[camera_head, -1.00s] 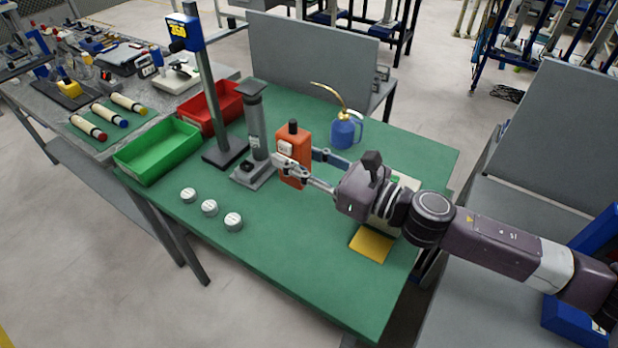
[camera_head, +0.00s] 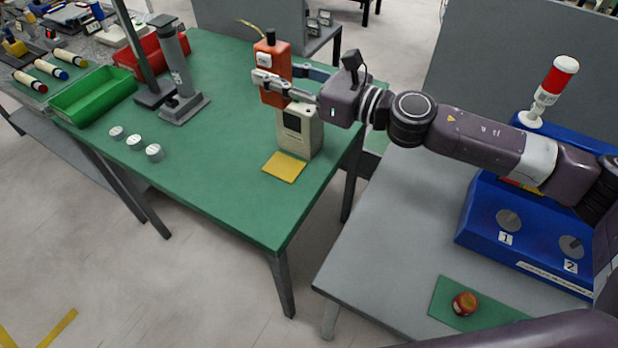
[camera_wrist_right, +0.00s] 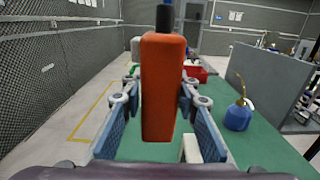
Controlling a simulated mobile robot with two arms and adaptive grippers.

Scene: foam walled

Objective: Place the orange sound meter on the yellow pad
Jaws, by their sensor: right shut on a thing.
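The orange sound meter (camera_head: 272,72) with a black top is held upright in my right gripper (camera_head: 276,84). In the right wrist view the meter (camera_wrist_right: 160,85) stands between the two fingers, above the green table. The yellow pad (camera_head: 284,167) lies flat on the green table near its right edge, in front of a beige box-shaped device. The meter is up and slightly left of the pad in the head view, apart from it. My left gripper is not in view.
The beige device (camera_head: 301,130) stands right behind the pad, below my right gripper. A grey stand (camera_head: 182,80), three white discs (camera_head: 135,142) and green (camera_head: 93,96) and red bins are further left. The front of the green table is clear. A grey table with a blue panel (camera_head: 525,231) stands at right.

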